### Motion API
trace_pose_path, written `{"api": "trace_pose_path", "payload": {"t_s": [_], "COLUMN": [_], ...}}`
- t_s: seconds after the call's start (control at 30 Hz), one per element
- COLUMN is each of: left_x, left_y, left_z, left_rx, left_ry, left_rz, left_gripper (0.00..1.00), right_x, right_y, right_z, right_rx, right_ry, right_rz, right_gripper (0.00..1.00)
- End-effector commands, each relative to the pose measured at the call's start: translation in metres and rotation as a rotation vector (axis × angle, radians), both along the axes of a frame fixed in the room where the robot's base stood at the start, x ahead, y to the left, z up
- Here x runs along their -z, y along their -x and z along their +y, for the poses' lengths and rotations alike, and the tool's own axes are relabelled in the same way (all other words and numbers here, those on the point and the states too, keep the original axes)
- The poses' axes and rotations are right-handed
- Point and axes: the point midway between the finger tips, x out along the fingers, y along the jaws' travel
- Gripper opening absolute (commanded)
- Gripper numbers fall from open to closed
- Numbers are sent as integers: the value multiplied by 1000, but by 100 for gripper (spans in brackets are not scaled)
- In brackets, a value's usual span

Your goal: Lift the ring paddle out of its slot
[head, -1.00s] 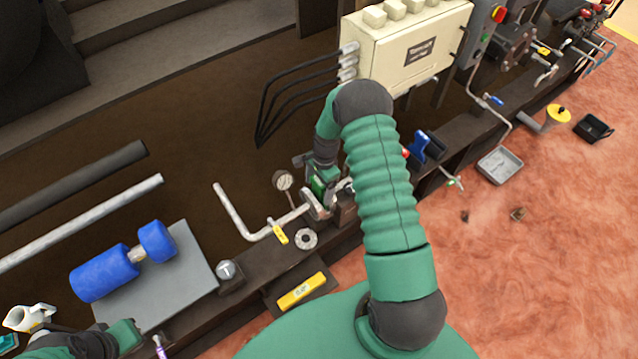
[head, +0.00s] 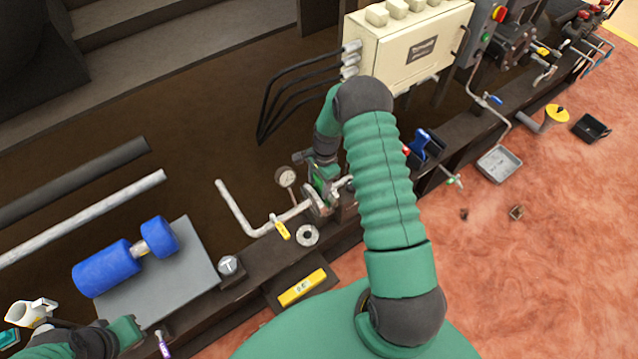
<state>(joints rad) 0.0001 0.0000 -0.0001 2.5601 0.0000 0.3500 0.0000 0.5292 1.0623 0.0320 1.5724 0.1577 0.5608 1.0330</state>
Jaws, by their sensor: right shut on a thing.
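My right gripper (head: 326,190) is at the pipe flanges in the middle of the bench, partly covered by my own arm. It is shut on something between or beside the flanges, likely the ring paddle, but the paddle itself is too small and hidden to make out. A pale metal ring (head: 307,236) lies flat on the bench just below the flanges, apart from the gripper. My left gripper (head: 134,330) is at the lower left, by the grey plate's corner; its fingers do not show clearly.
A pressure gauge (head: 285,176) and a bent pipe (head: 240,219) with a yellow-handled valve (head: 281,229) stand close left of the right gripper. A yellow level (head: 302,287) lies in front. A cream box (head: 408,50) stands behind. A blue motor (head: 105,267) sits at left.

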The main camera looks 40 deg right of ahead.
Motion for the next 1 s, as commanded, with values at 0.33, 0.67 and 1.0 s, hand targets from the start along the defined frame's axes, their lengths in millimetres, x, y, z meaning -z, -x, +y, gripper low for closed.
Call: {"api": "trace_pose_path", "payload": {"t_s": [0.33,0.67,1.0], "left_x": [-22,-39,-56], "left_y": [0,0,0], "left_z": [0,0,0], "left_rx": [0,0,0], "left_ry": [0,0,0], "left_rz": [0,0,0], "left_gripper": [0,0,0], "right_x": [-26,-46,-66], "right_y": [-1,0,0], "right_z": [0,0,0], "right_rx": [0,0,0], "right_ry": [1,1,1], "right_rz": [-3,-2,-2], "right_gripper": [0,0,0]}}
